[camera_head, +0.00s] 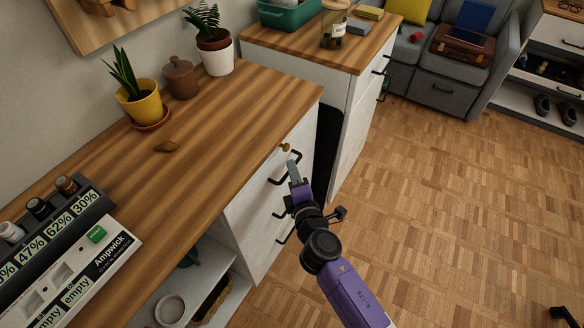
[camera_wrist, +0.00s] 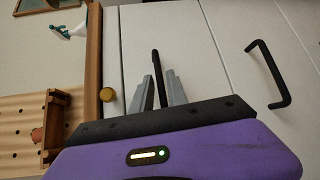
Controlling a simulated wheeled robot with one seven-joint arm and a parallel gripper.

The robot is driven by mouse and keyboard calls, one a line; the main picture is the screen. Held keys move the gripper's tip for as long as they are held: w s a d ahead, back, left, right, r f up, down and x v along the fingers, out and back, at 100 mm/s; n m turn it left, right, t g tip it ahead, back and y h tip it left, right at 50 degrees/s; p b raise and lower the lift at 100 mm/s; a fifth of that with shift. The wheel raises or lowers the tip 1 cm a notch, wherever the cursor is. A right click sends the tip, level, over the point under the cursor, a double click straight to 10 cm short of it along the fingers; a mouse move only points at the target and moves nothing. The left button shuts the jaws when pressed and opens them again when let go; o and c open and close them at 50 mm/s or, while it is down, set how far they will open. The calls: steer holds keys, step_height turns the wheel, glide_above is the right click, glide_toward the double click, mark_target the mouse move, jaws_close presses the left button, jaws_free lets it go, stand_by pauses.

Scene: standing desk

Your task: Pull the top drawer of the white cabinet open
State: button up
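The white cabinet (camera_head: 256,208) stands under the right end of the wooden desktop, with black bar handles down its front. Its top drawer (camera_wrist: 135,48) looks flush with the front. The top drawer's black handle (camera_head: 277,181) also shows in the wrist view (camera_wrist: 155,58). My gripper (camera_head: 293,165) is at this handle. In the wrist view, my gripper's grey fingers (camera_wrist: 160,76) stand apart, one on each side of the handle bar, with narrow gaps visible. Whether either finger touches the bar is unclear. The lower handle (camera_wrist: 277,78) is free to the right in the wrist view.
A brass knob (camera_head: 285,147) sits at the desktop's edge, close to my gripper. A second white cabinet (camera_head: 348,130) stands beyond a dark gap. An open shelf (camera_head: 205,265) is left of the drawers. The parquet floor (camera_head: 460,210) to the right is clear.

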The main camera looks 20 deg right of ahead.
steer(key=shift+x, duration=0.8)
jaws_close()
stand_by(0.9)
